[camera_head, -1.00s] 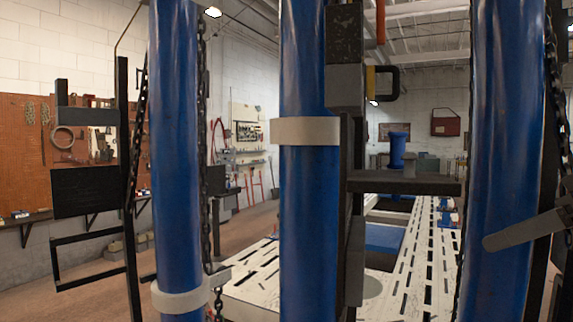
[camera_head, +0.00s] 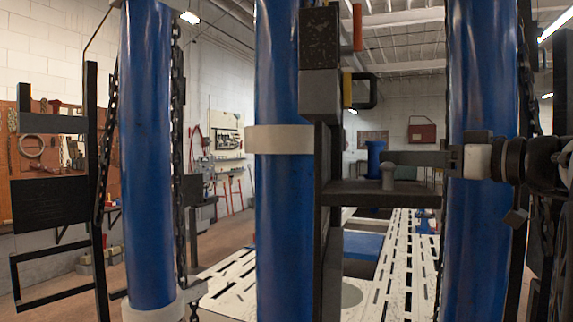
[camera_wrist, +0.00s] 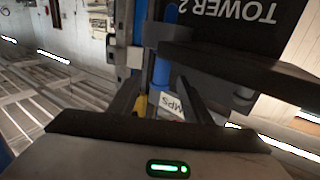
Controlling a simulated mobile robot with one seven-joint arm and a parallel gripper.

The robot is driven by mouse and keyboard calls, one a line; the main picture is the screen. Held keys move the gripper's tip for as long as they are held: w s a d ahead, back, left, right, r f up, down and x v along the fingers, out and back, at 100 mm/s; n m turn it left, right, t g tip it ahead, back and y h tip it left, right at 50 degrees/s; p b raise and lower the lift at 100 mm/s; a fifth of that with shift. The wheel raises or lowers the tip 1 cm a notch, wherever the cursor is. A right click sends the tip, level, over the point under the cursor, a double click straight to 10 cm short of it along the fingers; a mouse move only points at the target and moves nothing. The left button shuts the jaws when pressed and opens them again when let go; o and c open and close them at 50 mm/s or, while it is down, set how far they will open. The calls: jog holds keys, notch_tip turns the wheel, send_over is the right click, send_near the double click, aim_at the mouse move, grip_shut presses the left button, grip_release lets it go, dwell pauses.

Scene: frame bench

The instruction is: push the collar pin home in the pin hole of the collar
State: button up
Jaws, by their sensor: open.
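A grey round-headed pin (camera_head: 388,176), which looks like the collar pin, stands upright on a dark bracket shelf (camera_head: 345,198) in the head view. A pale collar (camera_head: 280,139) wraps the middle blue tube (camera_head: 281,230). I cannot make out its pin hole. My gripper (camera_head: 400,157) reaches in from the right, its dark fingers level with the pin's head. I cannot tell whether they touch it. In the wrist view my gripper's fingers (camera_wrist: 157,92) are spread apart, and no pin shows clearly between them.
Blue tubes stand left (camera_head: 147,160) and right (camera_head: 482,90), with chains beside them. A grey block (camera_head: 320,95) and yellow-black handle (camera_head: 362,89) are above the shelf. A blue spool-like object (camera_head: 375,158) appears behind the pin. A "TOWER 2" sign (camera_wrist: 235,15) shows in the wrist view.

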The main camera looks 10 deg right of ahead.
aim_at(375, 155)
jog(key=p+x, duration=0.1)
jog(key=x, duration=0.4)
jog(key=shift+w+a+r+p, duration=0.15)
jog(key=shift+a+r+p, duration=0.1)
jog(key=shift+a+p, duration=0.15)
jog(key=shift+w+a+f, duration=0.1)
jog(key=shift+w, duration=0.25)
jog(key=c, duration=1.1)
grip_shut()
